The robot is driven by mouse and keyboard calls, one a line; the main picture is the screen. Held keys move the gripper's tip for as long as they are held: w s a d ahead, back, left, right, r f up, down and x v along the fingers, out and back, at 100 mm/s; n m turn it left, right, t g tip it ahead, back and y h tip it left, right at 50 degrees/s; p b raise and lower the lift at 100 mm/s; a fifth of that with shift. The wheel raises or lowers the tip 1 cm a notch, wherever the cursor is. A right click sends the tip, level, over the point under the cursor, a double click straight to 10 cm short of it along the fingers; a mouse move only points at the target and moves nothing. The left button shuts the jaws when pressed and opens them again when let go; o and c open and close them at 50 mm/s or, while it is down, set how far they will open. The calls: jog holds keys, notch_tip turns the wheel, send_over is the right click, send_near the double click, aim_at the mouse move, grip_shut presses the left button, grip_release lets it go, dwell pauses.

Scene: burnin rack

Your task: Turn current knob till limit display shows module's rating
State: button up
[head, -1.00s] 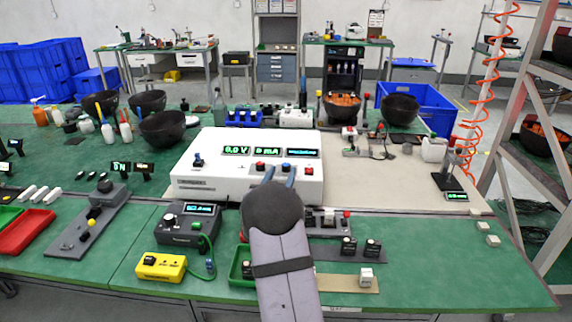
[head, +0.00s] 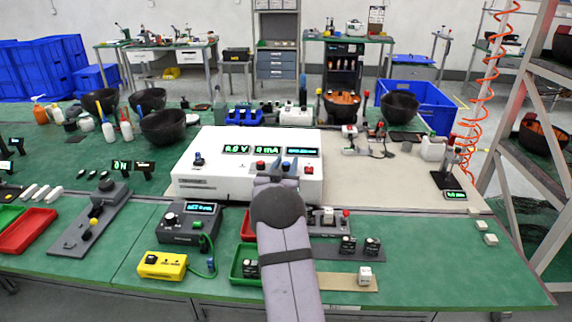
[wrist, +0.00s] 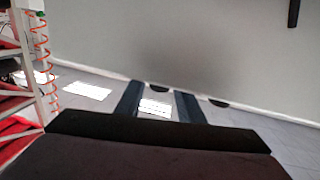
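The white power supply (head: 225,178) stands mid-bench. Its green displays (head: 252,149) appear to read 0.0 V and 0 mA. A third, bluish display (head: 302,152) is too small to read. A dark blue knob (head: 198,159) sits at the panel's left; red and blue round parts (head: 285,166) sit under the displays. I cannot tell which is the current knob. My gripper (head: 276,178) is in front of the panel's lower middle, below these parts; contact cannot be told. In the wrist view its two fingers (wrist: 157,103) stand apart with nothing between. Small black modules (head: 348,244) lie front right; their ratings are unreadable.
A dark meter box (head: 188,222) and a yellow box (head: 162,265) stand at front left of the supply. A green tray (head: 238,272) is beside my arm. A white block (head: 365,275) lies at the front. Bare green bench (head: 450,265) is free at right.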

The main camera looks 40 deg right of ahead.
jog(key=c, duration=0.7)
jog(key=shift+f+b, duration=0.1)
jog(key=shift+b, duration=0.45)
jog(key=shift+n+t+y+b, duration=0.6)
jog(key=shift+n+t+b, duration=0.1)
jog(key=shift+t+b, duration=0.25)
jog(key=n+t+y+b, duration=0.1)
jog(key=n+y+b, duration=0.1)
jog(key=t+y+b, duration=0.1)
jog(key=shift+r+n+t+b, duration=0.25)
jog(key=shift+n+t+b, duration=0.1)
jog(key=shift+n+b, duration=0.05)
jog(key=shift+y, duration=0.6)
jog(key=o, duration=1.1)
jog(key=shift+f, duration=0.1)
jog(key=shift+c, duration=0.2)
